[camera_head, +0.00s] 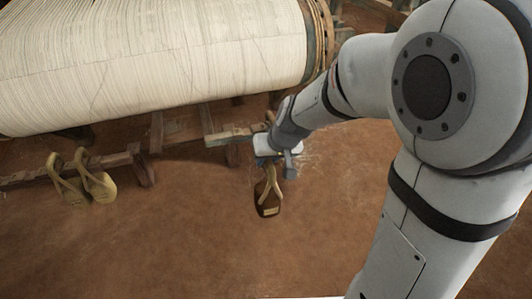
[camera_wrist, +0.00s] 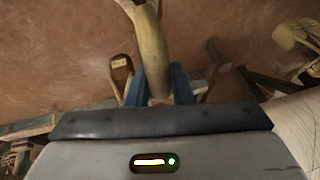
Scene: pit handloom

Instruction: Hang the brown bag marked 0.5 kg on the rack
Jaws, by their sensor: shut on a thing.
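My gripper (camera_head: 276,152) is shut on the pale strap of a dark brown bag (camera_head: 264,207), near the middle of the head view. The bag hangs below the gripper, and a pale label shows low on it; its writing is too small to read. In the wrist view the thick tan strap (camera_wrist: 152,50) runs up from between the blue fingers (camera_wrist: 158,85). A low wooden rack (camera_head: 110,160) stands at the left of the head view. The gripper is to the right of it, close to a wooden bar end (camera_head: 228,137).
Two tan straps or bags (camera_head: 97,184) hang on the rack at the left. A large roll of pale warp (camera_head: 150,60) fills the upper left above it. A small brown thing with a pale patch (camera_wrist: 120,63) shows in the wrist view. The earthen floor in front is clear.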

